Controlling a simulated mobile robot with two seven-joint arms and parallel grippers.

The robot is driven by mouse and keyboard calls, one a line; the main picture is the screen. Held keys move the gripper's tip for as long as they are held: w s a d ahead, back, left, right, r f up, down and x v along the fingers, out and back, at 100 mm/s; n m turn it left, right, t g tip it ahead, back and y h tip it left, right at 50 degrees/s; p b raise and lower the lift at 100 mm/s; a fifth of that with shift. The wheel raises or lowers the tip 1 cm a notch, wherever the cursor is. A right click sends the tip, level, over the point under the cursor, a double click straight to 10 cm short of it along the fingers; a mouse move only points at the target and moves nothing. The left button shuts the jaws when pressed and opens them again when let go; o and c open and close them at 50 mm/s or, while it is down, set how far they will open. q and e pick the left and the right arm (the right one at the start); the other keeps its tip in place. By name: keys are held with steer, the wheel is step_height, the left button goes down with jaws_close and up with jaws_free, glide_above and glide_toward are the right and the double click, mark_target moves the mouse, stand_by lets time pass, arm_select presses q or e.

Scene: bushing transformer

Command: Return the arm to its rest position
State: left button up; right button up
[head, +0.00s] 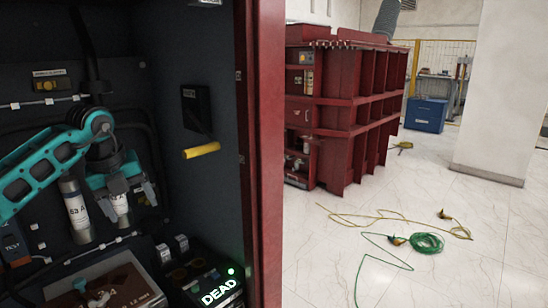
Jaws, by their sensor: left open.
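My left arm (30,175), teal and grey, reaches in from the left into the open dark cabinet. My left gripper (129,202) points downward with its fingers apart. A silver cylinder (121,206) with partly hidden lettering stands behind or between the fingers; I cannot tell whether they touch it. A second silver cylinder (76,212) marked "63 A" stands just left of the gripper. My right gripper is not in view.
A black device (217,290) reads "DEAD" beside a green light. A yellow handle (202,150) sticks out from the cabinet's right wall. The red door edge (260,150) bounds the cabinet. Outside, a red transformer (345,110) and cables (428,243) occupy the pale floor.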

arm_select(q)
steer(key=s+d+f+n+t+h, duration=0.1)
steer(key=s+d+f+h, duration=0.2)
steer(key=d+h, duration=0.5)
steer(key=s+d+f+n+t+h, duration=0.1)
steer(key=s+d+f+t+h, duration=0.2)
steer(key=d, duration=0.8)
steer(key=s+d+f+n+h, duration=0.1)
steer(key=s+d+f+h, duration=0.25)
steer(key=d+h, duration=0.45)
steer(key=s+a+f+n+t+y, duration=0.35)
steer(key=f+n+y, duration=0.3)
steer(key=n, duration=0.25)
steer(key=s+a+f+n+t+y, duration=0.25)
steer(key=f+n+t+y, duration=0.35)
steer(key=n, duration=0.3)
steer(key=s+a+f+n+g+y, duration=0.4)
steer(key=s+f+n+g, duration=0.1)
steer(key=s+f, duration=0.5)
steer(key=shift+s+a+f+g+y, duration=0.2)
steer(key=shift+s+f+g+y, duration=0.2)
steer(key=shift+s+g, duration=0.25)
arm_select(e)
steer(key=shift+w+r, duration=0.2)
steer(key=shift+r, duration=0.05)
